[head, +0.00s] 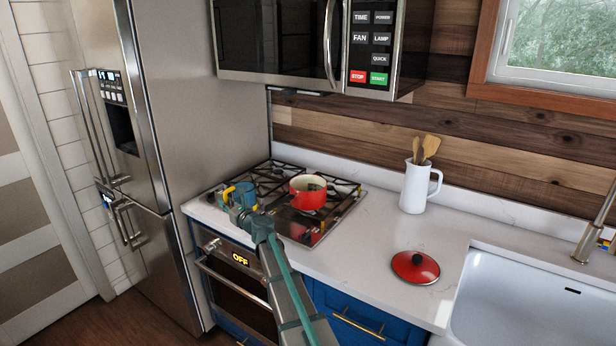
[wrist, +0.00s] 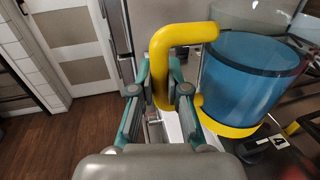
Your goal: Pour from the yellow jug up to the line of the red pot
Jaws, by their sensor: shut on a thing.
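The yellow jug (head: 244,191) has a yellow handle and base, with a see-through body that looks blue. In the wrist view the jug (wrist: 248,82) is clear near the top and blue below, and looks roughly upright. My gripper (head: 238,208) is shut on the jug's handle; in the wrist view its fingers (wrist: 159,95) sit on both sides of the handle. The red pot (head: 308,196) stands on the stove just right of the jug, open, with a pale inside. Its line and contents cannot be made out.
The gas stove (head: 333,209) has black grates. A red lid (head: 415,267) lies on the white counter (head: 372,236). A white pitcher (head: 414,190) with wooden utensils stands farther back. The sink (head: 530,300) is at right, the fridge (head: 200,90) at left, and a microwave (head: 275,40) hangs above.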

